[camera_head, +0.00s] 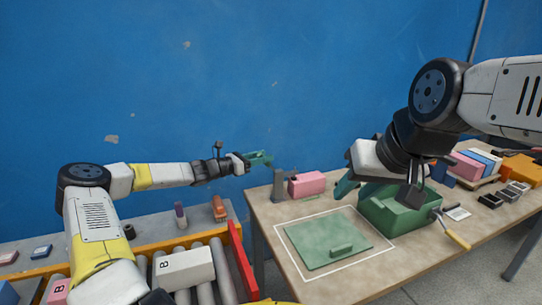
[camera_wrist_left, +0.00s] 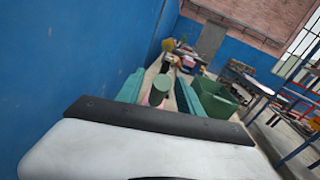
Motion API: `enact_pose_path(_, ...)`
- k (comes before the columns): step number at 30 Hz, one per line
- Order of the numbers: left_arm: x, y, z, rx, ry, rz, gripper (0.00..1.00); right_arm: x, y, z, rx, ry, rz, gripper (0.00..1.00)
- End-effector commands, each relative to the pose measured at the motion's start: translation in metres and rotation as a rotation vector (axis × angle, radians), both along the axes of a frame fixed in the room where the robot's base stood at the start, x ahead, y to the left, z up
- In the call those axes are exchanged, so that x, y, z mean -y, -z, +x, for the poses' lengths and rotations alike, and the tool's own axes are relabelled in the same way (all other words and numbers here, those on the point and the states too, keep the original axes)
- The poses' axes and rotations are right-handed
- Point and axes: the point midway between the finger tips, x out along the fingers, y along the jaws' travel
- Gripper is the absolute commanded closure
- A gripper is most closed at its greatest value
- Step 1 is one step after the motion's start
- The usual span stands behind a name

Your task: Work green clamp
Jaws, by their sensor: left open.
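A green open-topped box (camera_head: 400,218) stands on the table, and it also shows in the left wrist view (camera_wrist_left: 216,98). A metal piece with a yellow handle (camera_head: 455,234) sits at its right side; I cannot tell whether this is the clamp. A flat green panel (camera_head: 325,240) with a raised grip lies inside a white outline. My left gripper (camera_head: 264,158) is open and empty above the table's left back corner. A grey-green post (camera_head: 279,186) stands below and beyond it, between the fingers in the wrist view (camera_wrist_left: 159,90). My right gripper (camera_head: 349,186) is over the box's left back side; its jaws are partly hidden.
A pink block (camera_head: 307,184) stands beside the post. Coloured blocks (camera_head: 474,163) and small dark trays (camera_head: 490,201) are at the table's right. A roller conveyor (camera_head: 213,274) with a red rail (camera_head: 243,262) is at the left. A blue wall (camera_head: 280,80) stands behind.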

Motion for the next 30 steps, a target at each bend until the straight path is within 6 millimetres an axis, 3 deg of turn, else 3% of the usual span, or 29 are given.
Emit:
enact_pose_path(6,0.021,0.000,0.013,0.001,0.001,-0.001,0.57,0.000,0.000,0.000,0.000,0.000,0.000,0.64)
enact_pose_path(16,0.025,0.000,0.015,0.001,0.000,0.001,0.57,0.000,0.000,0.000,0.000,0.000,0.000,0.64)
enact_pose_path(23,0.024,0.000,0.015,0.001,0.000,0.001,1.00,0.000,0.000,0.000,0.000,0.000,0.000,0.64)
enact_pose_path(30,0.024,0.000,0.015,0.001,-0.001,0.001,1.00,0.000,0.000,0.000,0.000,0.000,0.000,0.64)
